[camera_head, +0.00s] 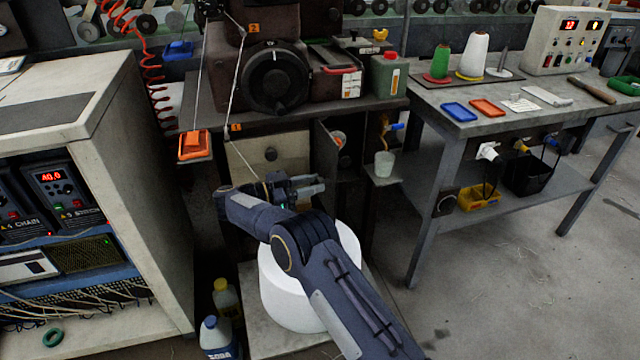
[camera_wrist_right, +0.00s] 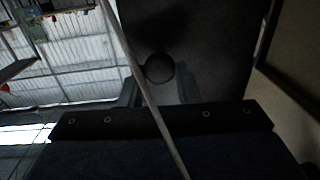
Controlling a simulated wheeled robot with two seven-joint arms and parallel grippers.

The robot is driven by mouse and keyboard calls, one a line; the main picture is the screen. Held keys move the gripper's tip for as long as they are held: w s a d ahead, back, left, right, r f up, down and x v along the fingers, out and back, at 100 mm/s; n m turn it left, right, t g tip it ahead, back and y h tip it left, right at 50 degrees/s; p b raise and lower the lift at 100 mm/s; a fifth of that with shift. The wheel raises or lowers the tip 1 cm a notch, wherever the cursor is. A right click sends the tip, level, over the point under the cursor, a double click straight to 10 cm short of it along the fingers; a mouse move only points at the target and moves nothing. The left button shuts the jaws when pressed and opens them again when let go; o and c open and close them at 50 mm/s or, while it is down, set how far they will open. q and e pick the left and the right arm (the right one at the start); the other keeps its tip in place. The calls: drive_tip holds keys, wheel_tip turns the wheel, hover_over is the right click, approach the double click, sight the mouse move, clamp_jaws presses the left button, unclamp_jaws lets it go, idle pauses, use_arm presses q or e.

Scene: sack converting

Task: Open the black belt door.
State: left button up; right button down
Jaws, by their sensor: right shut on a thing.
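The black belt door (camera_head: 325,155) is a dark panel under the sewing machine's table, right of a cream panel with a round knob. It stands out at an angle, partly open. In the right wrist view a dark panel (camera_wrist_right: 215,55) with a round black knob (camera_wrist_right: 160,68) fills the upper middle. My right gripper (camera_head: 314,187) is at the door's lower part, shut on it; the exact contact is hard to see. The wrist view shows its dark bolted body (camera_wrist_right: 165,120) along the bottom. My left gripper is not in view.
A white round drum (camera_head: 285,295) stands below my right arm. Bottles (camera_head: 218,335) stand to its left. A cabinet (camera_head: 115,130) of electronics stands at left, a bench (camera_head: 500,110) at right. A thin rod or thread (camera_wrist_right: 145,90) crosses the wrist view.

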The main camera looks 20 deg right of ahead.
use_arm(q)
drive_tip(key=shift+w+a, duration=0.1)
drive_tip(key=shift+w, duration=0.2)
use_arm(e)
drive_tip(key=shift+a+g, duration=0.1)
drive_tip(key=shift+g, duration=0.2)
drive_tip(key=c, duration=1.1)
unclamp_jaws()
drive_tip(key=shift+o, duration=0.2)
